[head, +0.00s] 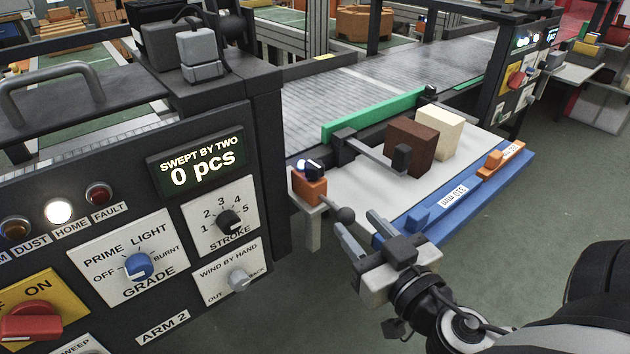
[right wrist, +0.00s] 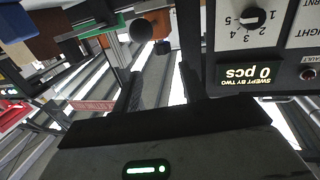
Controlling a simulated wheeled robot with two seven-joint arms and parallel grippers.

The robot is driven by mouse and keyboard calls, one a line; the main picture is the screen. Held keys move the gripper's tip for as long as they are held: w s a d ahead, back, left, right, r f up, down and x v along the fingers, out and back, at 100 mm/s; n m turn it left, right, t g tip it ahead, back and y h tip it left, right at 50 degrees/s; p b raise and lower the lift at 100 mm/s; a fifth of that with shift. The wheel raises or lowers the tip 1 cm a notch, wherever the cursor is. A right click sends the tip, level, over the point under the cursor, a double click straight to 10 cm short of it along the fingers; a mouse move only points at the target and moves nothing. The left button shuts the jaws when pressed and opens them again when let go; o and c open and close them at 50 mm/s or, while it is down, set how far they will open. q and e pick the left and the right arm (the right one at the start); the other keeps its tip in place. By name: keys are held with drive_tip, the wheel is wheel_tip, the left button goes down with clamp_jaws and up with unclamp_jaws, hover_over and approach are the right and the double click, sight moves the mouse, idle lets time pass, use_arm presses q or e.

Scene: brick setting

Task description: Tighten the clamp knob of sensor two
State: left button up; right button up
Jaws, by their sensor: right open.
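My right gripper (head: 356,222) is open and empty, with its fingers pointing toward a dark ball-shaped knob (head: 346,215) on a thin rod. The knob stands out from an orange block (head: 310,190) with a dark, glossy top piece, at the near left corner of the white table. In the right wrist view the same dark ball (right wrist: 143,30) is beyond the fingertips (right wrist: 158,70), apart from them as far as I can tell. No label naming sensor two is readable, so I cannot tell whether this is its clamp knob. My left gripper is out of view.
A brown block (head: 412,145) and a cream block (head: 438,130) sit on the white table (head: 378,197). A blue rail (head: 480,192) with an orange slider (head: 500,158) runs along its front. The control panel (head: 70,230) stands left of my gripper.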

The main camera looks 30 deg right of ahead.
drive_tip(key=b, duration=0.8)
approach(319, 173)
drive_tip(key=shift+t, duration=0.3)
drive_tip(key=w, duration=0.3)
drive_tip(key=w+f, duration=0.1)
drive_tip(key=w, duration=0.1)
drive_tip(key=shift+w+d, duration=0.2)
drive_tip(key=shift+d, duration=0.15)
drive_tip(key=shift+w+d+b, duration=0.1)
drive_tip(key=shift+w+b, duration=0.65)
drive_tip(key=shift+b, duration=0.5)
drive_tip(key=shift+w+b, duration=0.4)
drive_tip(key=shift+b, duration=0.1)
drive_tip(key=shift+w+d+b, duration=0.15)
drive_tip(key=shift+w+b, duration=0.5)
drive_tip(key=shift+b, duration=0.3)
drive_tip(key=shift+w+d+r+p, duration=0.1)
drive_tip(key=shift+w+r+p, duration=0.05)
drive_tip(key=shift+w, duration=0.3)
drive_tip(key=shift+w+d+r+p, duration=0.1)
drive_tip(key=shift+w+r+p, duration=0.05)
drive_tip(key=shift+w, duration=0.6)
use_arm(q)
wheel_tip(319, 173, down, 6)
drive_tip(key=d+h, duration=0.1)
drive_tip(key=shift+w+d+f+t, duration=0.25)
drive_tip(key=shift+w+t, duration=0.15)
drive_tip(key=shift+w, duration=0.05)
use_arm(e)
drive_tip(key=shift+w, duration=0.2)
